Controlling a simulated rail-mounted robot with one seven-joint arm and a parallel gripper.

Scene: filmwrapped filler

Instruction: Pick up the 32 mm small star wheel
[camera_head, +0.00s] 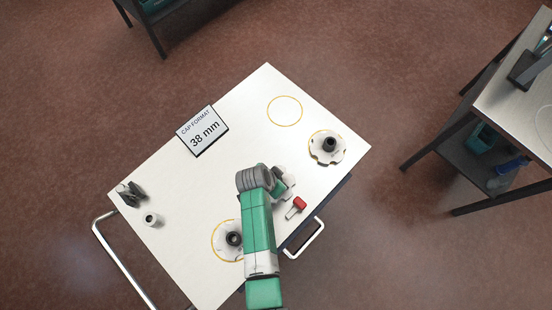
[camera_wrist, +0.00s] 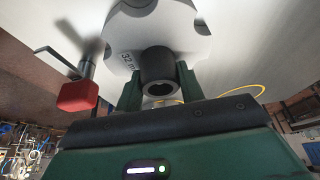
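The 32 mm small star wheel (camera_wrist: 185,28) is a white notched disc with a dark grey hub (camera_wrist: 157,68). Part of its label, "32 m", shows in the wrist view. My gripper (camera_wrist: 160,80) has its two green fingers against both sides of the hub, with no clear gap, so it looks shut on it. In the head view the wheel (camera_head: 289,187) is partly hidden by my arm and gripper (camera_head: 279,184), over the table's right part. I cannot tell whether the wheel is clear of the table top.
On the white table (camera_head: 210,180) stand another star wheel (camera_head: 323,155) and one partly behind my arm (camera_head: 228,246). A red-handled part (camera_head: 298,205) lies close to my gripper. A "38 mm" sign (camera_head: 202,131), a small white cylinder (camera_head: 151,219) and an empty yellow ring (camera_head: 285,111) are farther off.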

